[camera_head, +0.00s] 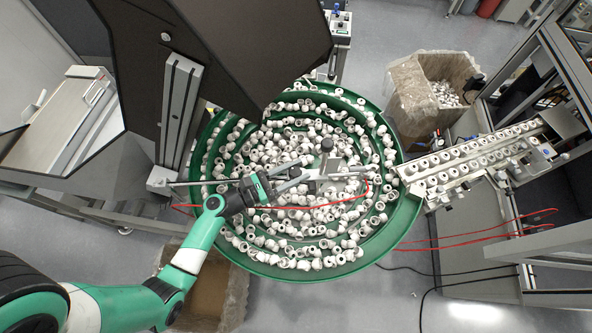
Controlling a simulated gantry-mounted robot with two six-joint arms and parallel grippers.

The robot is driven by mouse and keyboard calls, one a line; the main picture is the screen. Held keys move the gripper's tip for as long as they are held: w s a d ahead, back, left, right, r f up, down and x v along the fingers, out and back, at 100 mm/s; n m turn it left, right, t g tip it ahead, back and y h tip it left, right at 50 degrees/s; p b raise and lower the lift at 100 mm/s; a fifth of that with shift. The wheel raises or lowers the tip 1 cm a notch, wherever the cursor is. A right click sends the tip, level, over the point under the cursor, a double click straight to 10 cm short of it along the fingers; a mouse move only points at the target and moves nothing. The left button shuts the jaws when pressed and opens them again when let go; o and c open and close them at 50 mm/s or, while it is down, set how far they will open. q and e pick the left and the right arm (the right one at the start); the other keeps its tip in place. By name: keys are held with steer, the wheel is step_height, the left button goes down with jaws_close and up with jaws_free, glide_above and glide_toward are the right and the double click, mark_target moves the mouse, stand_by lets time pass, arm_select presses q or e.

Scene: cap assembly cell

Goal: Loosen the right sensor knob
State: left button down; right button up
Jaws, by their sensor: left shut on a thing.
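My left gripper (303,173) reaches in from the left over the green bowl feeder. Its jaws are shut on a small part at the metal sensor bracket (335,171), most likely a sensor knob. The fingers hide most of that part, so its shape and turn do not show. A black knob (326,145) stands upright on the bracket, just above and right of the fingertips, and is apart from them. My right gripper is not in view.
The green bowl (408,219) is full of white caps around the bracket. A dark hopper (230,50) overhangs its upper left. A conveyor track (470,165) with caps leads right. A red cable (300,208) runs under my gripper. A bin (408,95) stands behind.

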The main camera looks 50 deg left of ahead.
arm_select(q)
steer(key=n+y, duration=0.1)
steer(key=y, duration=0.1)
steer(key=n+y+b, duration=0.1)
steer(key=y, duration=0.1)
steer(key=shift+d+f+n, duration=0.15)
steer(key=shift+n, duration=0.25)
steer(key=n+g+y+b, duration=0.1)
steer(key=n+y, duration=0.2)
steer(key=y, duration=0.1)
steer(key=n+g+y+b, duration=0.1)
steer(key=n+y+b, duration=0.1)
steer(key=y, duration=0.3)
steer(key=shift+n+b, duration=0.3)
steer(key=shift+n, duration=0.1)
steer(key=n+g+y+b, duration=0.3)
steer(key=y, duration=0.1)
steer(key=shift+f+n, duration=0.15)
steer(key=shift+n, duration=0.15)
steer(key=n+g+y+b, duration=0.2)
steer(key=g, duration=0.1)
steer(key=shift+a+b, duration=0.25)
steer(key=shift+b, duration=0.05)
steer(key=shift+s+r+g+y, duration=0.1)
steer(key=shift+r+g+y, duration=0.1)
steer(key=shift+g+y, duration=0.1)
steer(key=shift+n, duration=0.3)
steer(key=shift+c, duration=2)
jaws_free()
steer(key=shift+a, duration=0.1)
